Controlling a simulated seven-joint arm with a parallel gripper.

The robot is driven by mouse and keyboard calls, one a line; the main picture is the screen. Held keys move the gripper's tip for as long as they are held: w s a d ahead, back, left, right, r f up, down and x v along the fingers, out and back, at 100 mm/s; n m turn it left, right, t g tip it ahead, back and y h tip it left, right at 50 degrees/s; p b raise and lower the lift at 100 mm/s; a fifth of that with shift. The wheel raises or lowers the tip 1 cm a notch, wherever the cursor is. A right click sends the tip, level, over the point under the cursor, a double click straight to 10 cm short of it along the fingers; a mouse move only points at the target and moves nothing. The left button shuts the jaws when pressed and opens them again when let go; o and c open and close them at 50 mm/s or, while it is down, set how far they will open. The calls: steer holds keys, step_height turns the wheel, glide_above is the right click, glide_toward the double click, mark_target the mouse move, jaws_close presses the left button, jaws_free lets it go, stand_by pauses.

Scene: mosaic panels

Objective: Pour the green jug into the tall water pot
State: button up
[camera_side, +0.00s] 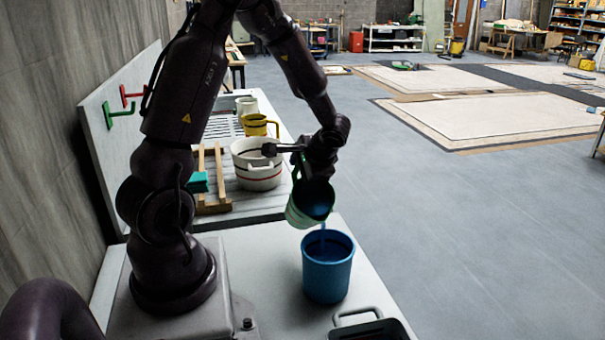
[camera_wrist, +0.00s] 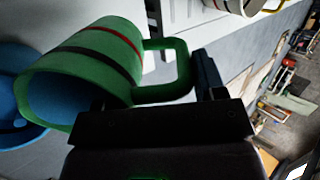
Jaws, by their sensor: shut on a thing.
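The green jug (camera_side: 302,215) is tilted over the tall blue water pot (camera_side: 328,275), its mouth above the pot's opening. A stream of blue liquid runs from the jug's lip down into the pot. My gripper (camera_side: 312,172) is shut on the jug's handle, seen more clearly in the wrist view (camera_wrist: 205,85). In the wrist view the green jug (camera_wrist: 100,50) has a red and a dark stripe, with blue liquid inside. The blue pot (camera_wrist: 12,62) lies partly behind it. The pot stands upright on the white bench; its inside level is hard to tell.
A white striped basin (camera_side: 260,178), a yellow jug (camera_side: 258,126), a wooden rack (camera_side: 212,205) and a green sponge (camera_side: 198,182) stand on the bench behind. A black tray with a handle (camera_side: 370,328) lies at the front right. Hooks (camera_side: 120,110) hang on the left board.

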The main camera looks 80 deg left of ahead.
mark_target(293, 175)
steer(key=shift+w+d+r+y, duration=0.1)
steer(key=shift+d+r+y, duration=0.55)
steer(key=shift+r+y, duration=0.2)
steer(key=shift+w+d+r+y, duration=0.1)
steer(key=shift+d+r+y, duration=0.5)
steer(key=shift+r+y, duration=0.2)
stand_by(2.7)
steer(key=shift+s, duration=0.1)
steer(key=shift+s+a+f+h, duration=0.1)
steer(key=shift+a+f+h, duration=0.55)
steer(key=shift+f+h, duration=0.2)
steer(key=shift+a+f+h, duration=0.6)
steer(key=shift+f+h, duration=0.1)
steer(key=shift+h, duration=0.1)
steer(key=shift+s+a+f+h, duration=0.15)
steer(key=shift+a+f+h, duration=1.75)
steer(key=shift+a+f, duration=0.2)
steer(key=shift+s+a+f+m+t+h, duration=0.1)
steer(key=shift+a+f+m+t+h, duration=0.05)
steer(key=shift+a+f+h, duration=0.4)
steer(key=shift+w+a+f+m+t+h, duration=0.1)
steer(key=shift+a+f+h, duration=0.3)
steer(key=shift+f+h, duration=0.35)
steer(key=shift+s+a+f+m+t+h, duration=0.1)
steer(key=shift+a+f+m+t+h, duration=0.05)
steer(key=shift+a+f+h, duration=0.45)
steer(key=shift+d+f, duration=0.1)
steer(key=shift+d, duration=0.05)
steer(key=shift+r, duration=2)
